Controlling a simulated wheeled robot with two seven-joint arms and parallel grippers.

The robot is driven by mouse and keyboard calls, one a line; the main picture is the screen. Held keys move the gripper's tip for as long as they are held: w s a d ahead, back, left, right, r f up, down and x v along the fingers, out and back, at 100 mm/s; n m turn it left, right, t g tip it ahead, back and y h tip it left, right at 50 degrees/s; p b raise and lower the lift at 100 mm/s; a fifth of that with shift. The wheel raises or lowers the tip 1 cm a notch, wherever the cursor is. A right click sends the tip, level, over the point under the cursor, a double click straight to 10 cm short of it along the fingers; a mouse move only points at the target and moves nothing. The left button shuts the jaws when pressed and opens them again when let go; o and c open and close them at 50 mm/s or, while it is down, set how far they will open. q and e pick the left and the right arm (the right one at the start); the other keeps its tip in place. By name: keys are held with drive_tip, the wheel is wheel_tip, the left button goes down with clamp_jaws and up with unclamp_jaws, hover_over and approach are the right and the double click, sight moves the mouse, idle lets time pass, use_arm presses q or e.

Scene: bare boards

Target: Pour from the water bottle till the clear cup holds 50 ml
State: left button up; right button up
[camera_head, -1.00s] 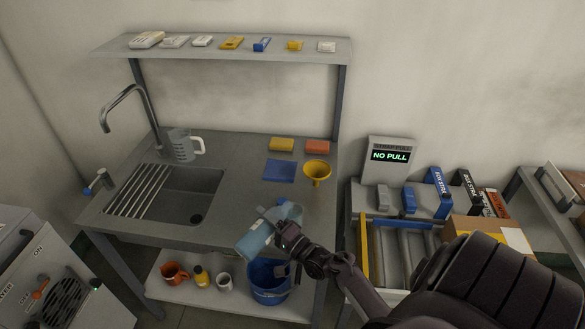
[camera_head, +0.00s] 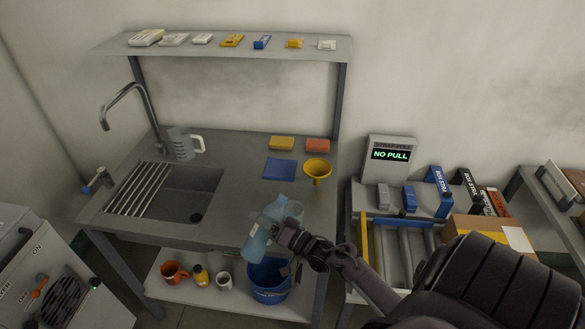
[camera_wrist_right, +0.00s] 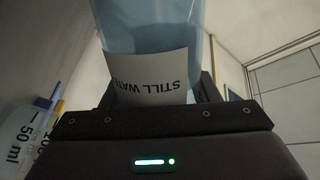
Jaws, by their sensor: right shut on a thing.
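The water bottle (camera_head: 257,241), pale blue and see-through, is held tilted over the front of the steel counter. In the right wrist view the bottle (camera_wrist_right: 150,25) fills the top middle, its white "STILL WAT…" label upside down. My right gripper (camera_head: 277,234) is shut on the bottle. The clear cup (camera_head: 294,210) stands on the counter just behind the bottle and is partly hidden by it. In the right wrist view the cup (camera_wrist_right: 20,143) shows at lower left with 50 ml and 100 marks. I cannot tell its water level. My left gripper is out of view.
A yellow funnel (camera_head: 317,168), a blue cloth (camera_head: 280,169) and two sponges lie behind the cup. A measuring jug (camera_head: 182,145) stands by the sink (camera_head: 190,200). A blue bucket (camera_head: 269,283) is on the lower shelf, below the counter's front edge.

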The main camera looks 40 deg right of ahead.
sight(264, 212)
wheel_tip(264, 212, up, 2)
drive_tip(key=n+g+p, duration=0.1)
drive_tip(key=n, duration=0.4)
drive_tip(key=shift+r+y, duration=0.15)
drive_tip(key=shift+y, duration=0.25)
drive_tip(key=n, duration=0.1)
drive_tip(key=n+p, duration=0.1)
drive_tip(key=n, duration=0.1)
drive_tip(key=shift+r+g, duration=0.35)
drive_tip(key=shift+g, duration=0.05)
wheel_tip(264, 212, up, 3)
drive_tip(key=n+p, duration=0.2)
drive_tip(key=p, duration=0.1)
drive_tip(key=shift+a+f, duration=0.1)
drive_tip(key=shift+f, duration=0.05)
